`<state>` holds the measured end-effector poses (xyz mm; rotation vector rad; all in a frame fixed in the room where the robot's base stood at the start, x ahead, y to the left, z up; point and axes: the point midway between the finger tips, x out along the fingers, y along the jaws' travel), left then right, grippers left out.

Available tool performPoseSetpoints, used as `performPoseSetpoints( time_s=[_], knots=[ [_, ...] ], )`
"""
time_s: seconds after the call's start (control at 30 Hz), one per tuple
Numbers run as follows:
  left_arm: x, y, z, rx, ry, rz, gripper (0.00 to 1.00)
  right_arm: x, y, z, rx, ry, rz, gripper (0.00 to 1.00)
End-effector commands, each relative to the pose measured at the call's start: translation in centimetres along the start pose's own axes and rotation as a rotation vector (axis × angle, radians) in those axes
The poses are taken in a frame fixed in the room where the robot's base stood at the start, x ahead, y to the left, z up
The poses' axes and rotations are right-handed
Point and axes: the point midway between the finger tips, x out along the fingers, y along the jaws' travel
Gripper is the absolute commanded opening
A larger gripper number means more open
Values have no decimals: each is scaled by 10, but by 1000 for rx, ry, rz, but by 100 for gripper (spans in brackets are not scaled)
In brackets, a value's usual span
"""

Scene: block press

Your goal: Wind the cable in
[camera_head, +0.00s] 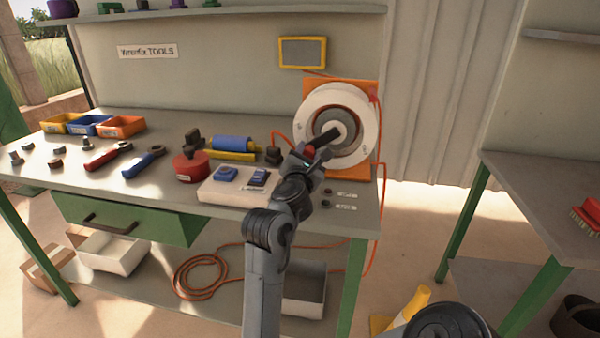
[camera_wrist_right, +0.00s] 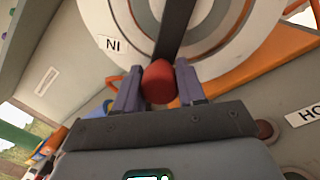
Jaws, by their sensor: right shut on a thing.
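The cable reel (camera_head: 312,106) is a white disc with a grey hub on an orange mount at the bench's right end. A dark crank arm (camera_head: 326,138) crosses its face, ending in a red knob (camera_head: 309,151). My right gripper (camera_head: 306,156) is at the knob; in the right wrist view its fingers (camera_wrist_right: 158,88) are shut on either side of the red knob (camera_wrist_right: 160,78). The orange cable (camera_head: 201,290) lies in loose loops on the lower shelf, and a length hangs past the bench's right edge. My left gripper is not in view.
A white block with blue pieces (camera_head: 226,190), a red round container (camera_head: 190,168) and a blue cylinder (camera_head: 232,143) stand left of my right arm. Another table (camera_head: 555,200) stands right, across a floor gap.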

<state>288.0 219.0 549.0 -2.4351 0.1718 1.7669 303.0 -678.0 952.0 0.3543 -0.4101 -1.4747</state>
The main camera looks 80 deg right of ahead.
Motion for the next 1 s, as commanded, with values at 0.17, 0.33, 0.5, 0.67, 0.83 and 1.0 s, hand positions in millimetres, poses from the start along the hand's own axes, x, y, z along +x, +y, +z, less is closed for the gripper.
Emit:
performPoseSetpoints(
  time_s=[0.17, 0.33, 0.5, 0.67, 0.83, 1.0],
  knots=[
    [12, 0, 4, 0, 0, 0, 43, 1, 2, 5, 51, -12, 1, 0],
    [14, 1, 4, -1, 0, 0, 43, 1, 4, 8, 68, -14, 0, 0],
    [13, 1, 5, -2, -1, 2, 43, 1, 5, 9, 70, -15, 1, 0],
    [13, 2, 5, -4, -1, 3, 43, 1, 5, 10, 69, -17, 2, 0],
    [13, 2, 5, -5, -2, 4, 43, 1, 4, 9, 69, -15, 0, 61],
    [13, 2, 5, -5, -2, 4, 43, 2, 4, 7, 69, -11, -2, 65]
  ],
)
